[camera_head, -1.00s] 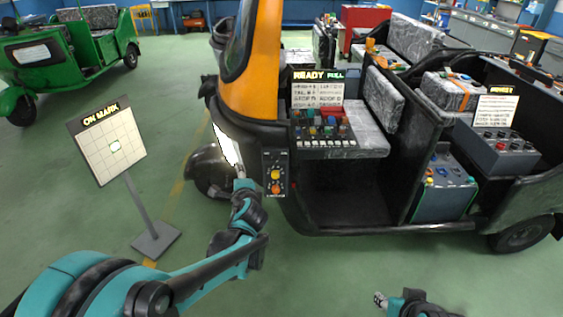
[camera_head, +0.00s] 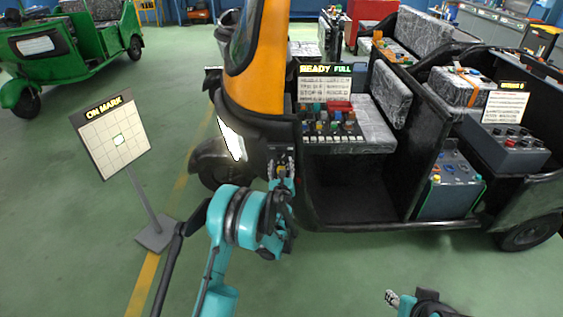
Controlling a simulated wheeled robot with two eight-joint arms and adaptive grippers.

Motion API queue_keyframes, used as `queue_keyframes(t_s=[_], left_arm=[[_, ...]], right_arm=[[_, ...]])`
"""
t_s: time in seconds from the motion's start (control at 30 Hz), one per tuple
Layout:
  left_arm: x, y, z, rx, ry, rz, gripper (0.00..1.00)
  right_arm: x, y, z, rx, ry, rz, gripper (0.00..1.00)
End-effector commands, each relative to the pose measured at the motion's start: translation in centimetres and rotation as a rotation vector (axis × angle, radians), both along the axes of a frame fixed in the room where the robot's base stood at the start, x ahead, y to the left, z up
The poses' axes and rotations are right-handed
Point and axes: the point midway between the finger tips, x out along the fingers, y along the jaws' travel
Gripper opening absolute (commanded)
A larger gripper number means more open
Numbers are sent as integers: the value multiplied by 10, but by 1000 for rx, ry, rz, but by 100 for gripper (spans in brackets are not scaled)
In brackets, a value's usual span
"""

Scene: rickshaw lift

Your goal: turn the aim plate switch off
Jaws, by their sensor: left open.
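The aim plate (camera_head: 92,150) is a gridded board on a stand at the left, headed "ON MARK", with a bright patch on its grid. A small black control panel (camera_head: 271,160) is on the front of the black and orange rickshaw. My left gripper (camera_head: 281,166) is open in front of this panel and hides most of it. A bit of yellow shows between its fingers. I cannot tell whether it touches a control, or which control is the switch. My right gripper (camera_head: 391,298) is low at the bottom right, away from the rickshaw; its jaws are unclear.
The rickshaw's lit headlamp (camera_head: 231,140) is just left of the panel. A board of coloured buttons (camera_head: 330,123) sits above and right of it, under a "READY" sign (camera_head: 325,85). A grey control box (camera_head: 505,148) is further right.

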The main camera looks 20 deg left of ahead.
Motion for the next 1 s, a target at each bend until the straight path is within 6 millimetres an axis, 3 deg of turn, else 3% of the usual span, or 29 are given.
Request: queue_keyframes(t_s=[0.2, 0.53, 0.57, 0.73, 1.0], left_arm=[[26, 9, -1, -2, 0, 2, 50], [32, 10, 1, -3, 0, 2, 50], [32, 10, 1, -3, 0, 2, 47], [32, 10, 1, -3, 0, 2, 2], [32, 10, 1, -12, -3, 2, 0]], right_arm=[[0, 0, -9, 0, 0, 0, 40], [0, 0, -10, 0, 0, 0, 40], [0, 0, -10, 0, 0, 0, 40], [0, 0, -10, 0, 0, 0, 40], [0, 0, -10, 0, 0, 0, 40]])
